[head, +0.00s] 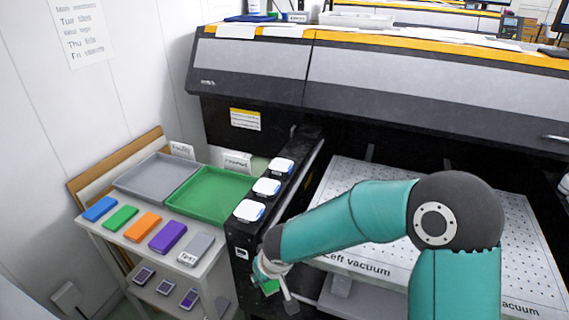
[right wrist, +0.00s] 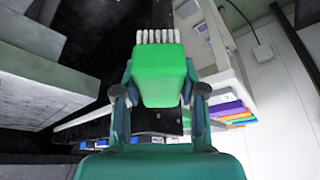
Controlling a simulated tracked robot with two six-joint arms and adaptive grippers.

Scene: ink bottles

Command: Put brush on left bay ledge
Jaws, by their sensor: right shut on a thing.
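My right gripper (head: 272,270) is shut on a green brush with pale bristles. The brush (right wrist: 160,78) fills the middle of the right wrist view, between the two fingers, bristles pointing away from my wrist. In the head view only a small green part of the brush (head: 270,287) shows below the fingers, beside the front of the black bay (head: 240,262) at the machine's left end. Three white-capped bottles (head: 266,187) stand in a row on top of this bay. Which surface is the left bay ledge is not clear. My left gripper is not in view.
A cart (head: 110,235) left of the bay carries a grey tray (head: 157,160), a green tray (head: 190,222) and several coloured blocks (head: 143,227). The perforated table (head: 345,262) marked "Left vacuum" lies right of the bay, partly behind my right arm.

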